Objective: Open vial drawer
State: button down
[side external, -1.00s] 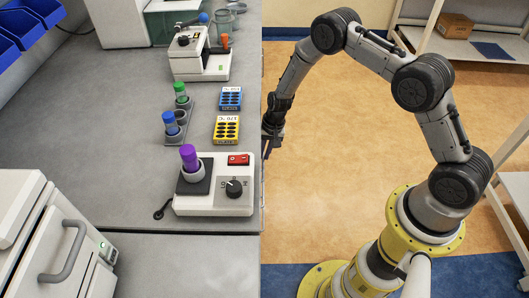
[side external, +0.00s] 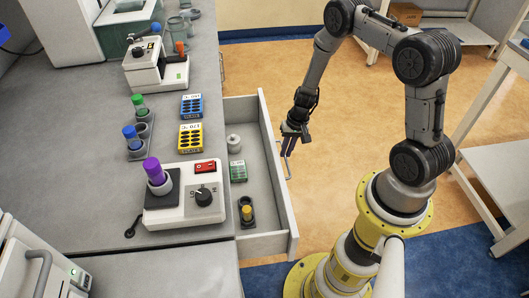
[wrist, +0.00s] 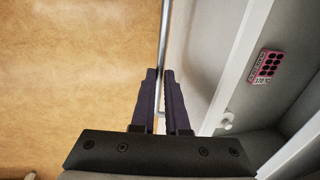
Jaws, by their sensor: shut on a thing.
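The vial drawer (side external: 268,243) stands pulled out from the bench front, its inside open to view. Inside it are a yellow-capped vial in a dark holder (side external: 246,212), a green block (side external: 238,171) and a pale round jar (side external: 233,142). My gripper (side external: 291,136) is at the outer face of the drawer front, at the metal bar handle (side external: 287,163). In the wrist view, my gripper's dark fingers (wrist: 161,78) are shut on the handle bar (wrist: 164,45). The drawer front (wrist: 238,65) shows to the right of it.
A pink block (wrist: 267,67) lies inside the drawer.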

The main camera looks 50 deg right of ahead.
jog(key=s+d, duration=0.5)
jog(key=shift+s+d, duration=0.15)
jog(key=shift+d, duration=0.1)
jog(key=shift+r, duration=0.1)
jog(key=c, duration=0.9)
grip_release()
jog(key=r, duration=0.4)
jog(key=s+d+r, duration=0.1)
jog(key=r, duration=0.4)
jog(key=s+r, duration=0.1)
jog(key=r, duration=0.3)
jog(key=shift+d+r, duration=0.25)
jog(key=shift+d, duration=0.15)
jog(key=shift+w, duration=0.1)
